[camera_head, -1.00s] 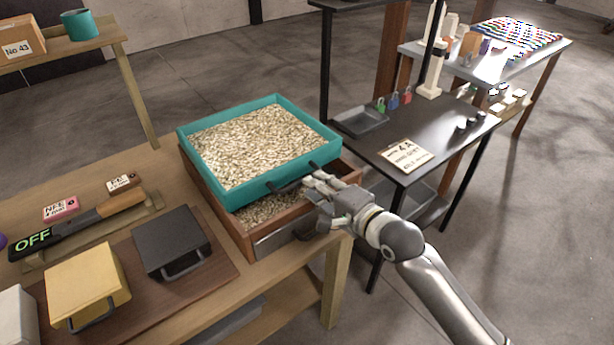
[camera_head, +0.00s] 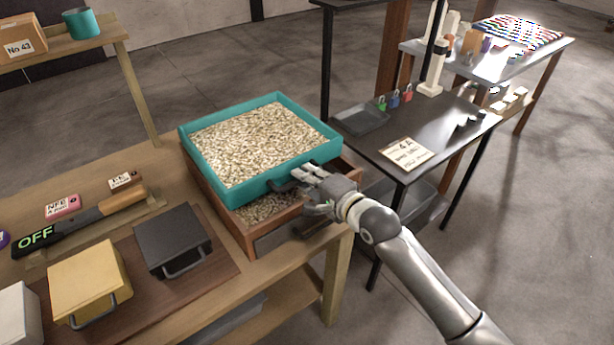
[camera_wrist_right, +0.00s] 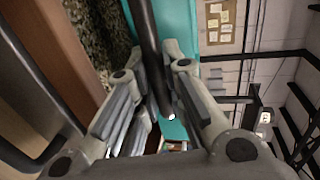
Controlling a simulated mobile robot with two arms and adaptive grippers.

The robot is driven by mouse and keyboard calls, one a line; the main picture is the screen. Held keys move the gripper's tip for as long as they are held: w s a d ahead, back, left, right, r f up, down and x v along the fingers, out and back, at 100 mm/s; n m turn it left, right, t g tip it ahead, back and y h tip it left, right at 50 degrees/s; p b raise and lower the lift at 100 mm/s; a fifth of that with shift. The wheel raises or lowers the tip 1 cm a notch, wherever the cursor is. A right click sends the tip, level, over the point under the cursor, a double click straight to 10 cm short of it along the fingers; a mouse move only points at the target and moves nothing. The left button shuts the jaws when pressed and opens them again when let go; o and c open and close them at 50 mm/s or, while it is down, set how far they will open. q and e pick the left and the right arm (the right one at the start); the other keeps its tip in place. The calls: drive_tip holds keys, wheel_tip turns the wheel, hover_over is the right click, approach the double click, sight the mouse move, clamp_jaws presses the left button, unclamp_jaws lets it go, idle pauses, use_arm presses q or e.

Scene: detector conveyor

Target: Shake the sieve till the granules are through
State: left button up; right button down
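The sieve (camera_head: 203,186) is a square teal tray full of pale granules (camera_head: 260,145). It sits on top of a wooden box (camera_head: 238,229), a little offset, so more granules (camera_head: 268,208) show in the box's open front part. My right gripper (camera_head: 308,174) is at the sieve's black handle (camera_head: 280,187) on the near right side. In the right wrist view the dark handle bar (camera_wrist_right: 146,30) runs between the fingers (camera_wrist_right: 153,85), which are closed on it. The sieve's teal wall (camera_wrist_right: 178,25) shows behind. My left gripper is out of view.
Left of the box stand a black lidded box (camera_head: 172,240), a yellow one (camera_head: 88,282) and a switch bar reading OFF (camera_head: 36,238). A black table (camera_head: 440,130) with a tray and padlocks stands close to the right. The box is near the bench's right edge.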

drive_tip(key=p+v, duration=0.2)
drive_tip(key=f+p+v, duration=0.1)
drive_tip(key=p+v, duration=0.1)
drive_tip(key=v, duration=0.1)
drive_tip(key=shift+s+d, duration=0.25)
drive_tip(key=shift+s, duration=0.15)
drive_tip(key=c, duration=1.8)
unclamp_jaws()
drive_tip(key=shift+o, duration=0.2)
drive_tip(key=v, duration=1.2)
